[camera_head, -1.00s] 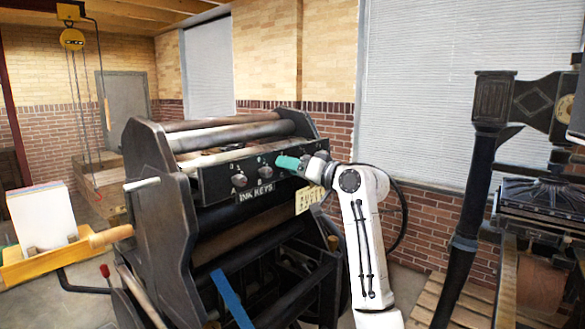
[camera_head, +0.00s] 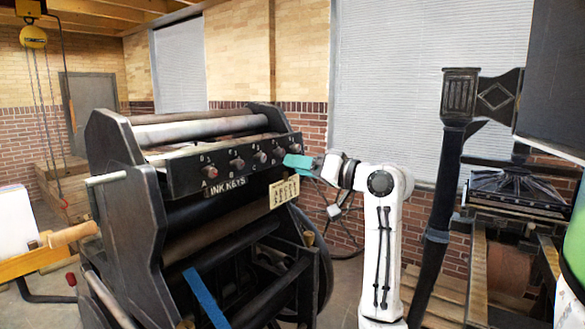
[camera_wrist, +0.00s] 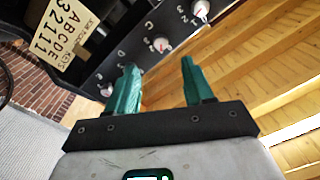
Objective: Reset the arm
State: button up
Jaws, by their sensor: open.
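My white arm stands right of the black press in the head view, with my gripper (camera_head: 297,162) and its teal fingers pointing left toward the right end of the ink keys panel (camera_head: 225,170). The panel has several round knobs lettered from A and a label "INK KEYS". In the wrist view my gripper (camera_wrist: 158,85) shows two teal fingers spread apart with nothing between them. Beyond them a knob (camera_wrist: 160,45) and another knob (camera_wrist: 201,9) show on the panel, apart from the fingers. A cream card (camera_wrist: 68,35) with letters and numbers hangs below the panel.
The black press (camera_head: 125,190) fills the middle left. A wooden-handled tray (camera_head: 40,262) with white paper is at the left edge. A second press (camera_head: 455,150) with a black post stands close to the right of my arm. A brick wall is behind.

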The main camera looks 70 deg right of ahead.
dwell(0.6)
jog(key=w+a+f+n+g+y, duration=0.1)
jog(key=w+a+f+g, duration=0.1)
jog(key=a+f, duration=0.65)
jog(key=w+a+f+g+y, duration=0.25)
jog(key=a+f, duration=0.25)
jog(key=f, duration=0.7)
jog(key=w+a+f+n+g+y, duration=0.1)
jog(key=w+a+f+g, duration=0.2)
jog(key=a+f, duration=0.6)
jog(key=s+a+f+n+g, duration=0.1)
jog(key=s+a+f+g, duration=0.1)
jog(key=s+a+f, duration=0.4)
jog(key=s+a+f+n+g, duration=0.1)
jog(key=a+f+n+g, duration=0.15)
jog(key=f, duration=0.45)
jog(key=s+a+f+n+g, duration=0.1)
jog(key=s+a+f+g, duration=0.1)
jog(key=s, duration=0.5)
jog(key=s+a+f+n+g, duration=0.1)
jog(key=s+a+f, duration=0.3)
jog(key=s, duration=0.4)
jog(key=shift+a+f+g+h, duration=0.35)
jog(key=shift+f+g+h, duration=0.1)
jog(key=shift+f+g, duration=0.4)
